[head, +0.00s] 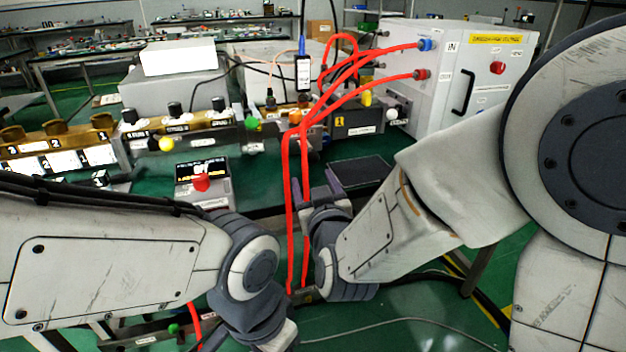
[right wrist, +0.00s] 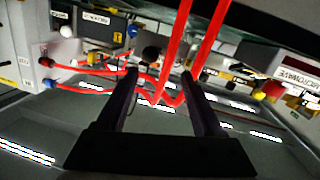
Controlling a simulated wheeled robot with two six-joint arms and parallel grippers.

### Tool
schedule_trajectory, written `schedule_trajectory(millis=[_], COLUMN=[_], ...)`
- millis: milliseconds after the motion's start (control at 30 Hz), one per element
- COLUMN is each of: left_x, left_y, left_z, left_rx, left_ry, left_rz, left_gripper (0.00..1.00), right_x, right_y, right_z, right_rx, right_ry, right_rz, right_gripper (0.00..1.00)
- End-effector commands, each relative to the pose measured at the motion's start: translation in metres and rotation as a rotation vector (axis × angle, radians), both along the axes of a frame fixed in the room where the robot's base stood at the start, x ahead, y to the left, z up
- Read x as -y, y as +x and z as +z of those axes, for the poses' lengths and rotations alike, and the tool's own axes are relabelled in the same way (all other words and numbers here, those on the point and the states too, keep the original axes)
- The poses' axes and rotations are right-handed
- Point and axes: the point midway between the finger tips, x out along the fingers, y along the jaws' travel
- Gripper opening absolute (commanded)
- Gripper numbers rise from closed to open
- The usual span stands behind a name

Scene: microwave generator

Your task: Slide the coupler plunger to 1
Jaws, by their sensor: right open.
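My right gripper (head: 320,186) is open, below the waveguide bench in the middle of the head view. In the right wrist view its two dark fingers (right wrist: 159,78) stand apart with no part gripped between them. A dark bench section marked with a yellow 1 (head: 340,121) has a white knob (head: 391,114) at its right end and a yellow knob (head: 366,97) above it. I cannot tell which part is the coupler plunger. A round black end (right wrist: 151,53) shows beyond the fingers in the right wrist view. My left gripper's fingers are out of view.
Thick red cables (head: 304,160) hang from the white generator cabinet (head: 457,70) and pass close to my right gripper. A dark flat panel (head: 358,172) lies on the green bench top.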

Motion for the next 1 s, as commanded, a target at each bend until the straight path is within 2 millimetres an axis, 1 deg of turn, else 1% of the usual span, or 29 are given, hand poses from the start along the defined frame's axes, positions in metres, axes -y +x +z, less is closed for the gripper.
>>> schedule_trajectory(millis=[33, 133, 267, 333, 600, 700, 833, 1000], left_x=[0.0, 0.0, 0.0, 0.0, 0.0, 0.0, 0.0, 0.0], left_y=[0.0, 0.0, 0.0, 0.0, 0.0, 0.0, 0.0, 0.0], left_z=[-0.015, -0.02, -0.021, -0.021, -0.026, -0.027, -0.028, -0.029], left_rx=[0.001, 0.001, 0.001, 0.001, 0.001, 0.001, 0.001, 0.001], left_ry=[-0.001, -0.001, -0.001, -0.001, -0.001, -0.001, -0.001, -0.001], left_rz=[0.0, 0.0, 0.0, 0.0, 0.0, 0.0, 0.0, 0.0], left_gripper=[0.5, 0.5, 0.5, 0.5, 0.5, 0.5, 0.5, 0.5], right_x=[0.004, 0.009, 0.011, 0.01, 0.004, 0.002, 0.0, -0.001], right_y=[0.002, 0.005, 0.013, 0.022, 0.072, 0.088, 0.102, 0.109], right_z=[-0.01, -0.009, -0.006, -0.005, -0.006, -0.005, -0.005, -0.004], right_rx=[0.033, 0.078, 0.097, 0.097, 0.095, 0.095, 0.095, 0.095], right_ry=[-0.005, -0.011, -0.014, -0.014, -0.013, -0.013, -0.013, -0.013], right_rz=[-0.018, -0.044, -0.055, -0.056, -0.055, -0.053, -0.052, -0.052], right_gripper=[0.69, 0.69, 0.69, 0.69, 0.69, 0.69, 0.69, 0.69])
